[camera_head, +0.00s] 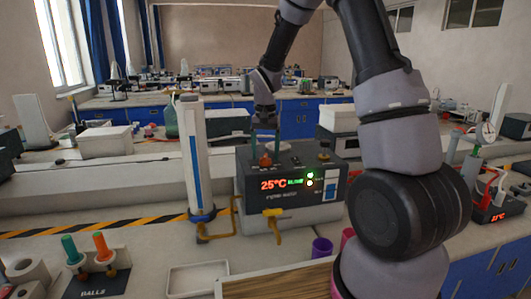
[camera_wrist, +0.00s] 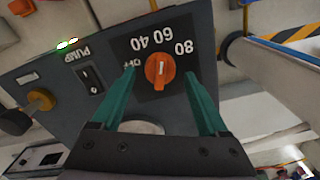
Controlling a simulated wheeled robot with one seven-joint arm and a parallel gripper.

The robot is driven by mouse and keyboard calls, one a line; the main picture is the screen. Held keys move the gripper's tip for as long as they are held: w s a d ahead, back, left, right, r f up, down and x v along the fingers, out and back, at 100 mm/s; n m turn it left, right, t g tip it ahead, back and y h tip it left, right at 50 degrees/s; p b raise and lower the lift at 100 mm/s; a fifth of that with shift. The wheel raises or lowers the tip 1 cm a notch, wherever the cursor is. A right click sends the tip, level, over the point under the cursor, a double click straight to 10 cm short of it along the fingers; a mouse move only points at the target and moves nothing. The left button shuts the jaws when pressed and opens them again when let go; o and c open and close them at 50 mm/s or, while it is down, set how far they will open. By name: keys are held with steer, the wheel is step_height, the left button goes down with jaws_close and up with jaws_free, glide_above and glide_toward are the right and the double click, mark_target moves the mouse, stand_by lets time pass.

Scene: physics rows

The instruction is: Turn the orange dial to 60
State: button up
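The orange dial (camera_wrist: 160,71) is on the dark top face of a grey machine (camera_head: 290,186), with the marks OFF, 40, 60 and 80 around it. Its ridge runs roughly up and down in the wrist view; I cannot tell which end is the pointer. The dial also shows small in the head view (camera_head: 265,161). My gripper (camera_wrist: 160,76) is open, with one teal finger on each side of the dial. Gaps seem to show between the fingers and the dial. In the head view, my gripper (camera_head: 265,143) points down from above the dial. The machine's display reads 25°C.
A PUMP switch (camera_wrist: 90,78) and a yellowish knob (camera_wrist: 41,100) are on the same panel. A white column (camera_head: 194,155) stands left of the machine. A shallow white tray (camera_head: 197,278) lies on the bench nearer me.

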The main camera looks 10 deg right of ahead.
mark_target(266, 155)
steer(key=shift+r, duration=0.1)
step_height(266, 155, up, 11)
steer(key=shift+f, duration=0.2)
steer(key=shift+r, duration=0.1)
stand_by(0.4)
steer(key=s+d+r+t, duration=0.2)
steer(key=s+r, duration=0.2)
steer(key=s, duration=0.4)
steer(key=s+d+r+t+y, duration=0.1)
steer(key=s+r, duration=0.3)
steer(key=s, duration=0.4)
steer(key=s+d+r+t+y, duration=0.1)
steer(key=s+r+t, duration=0.3)
steer(key=s, duration=0.4)
steer(key=shift+s+d+r, duration=0.15)
steer(key=shift+d+r, duration=0.2)
steer(key=shift+d, duration=0.45)
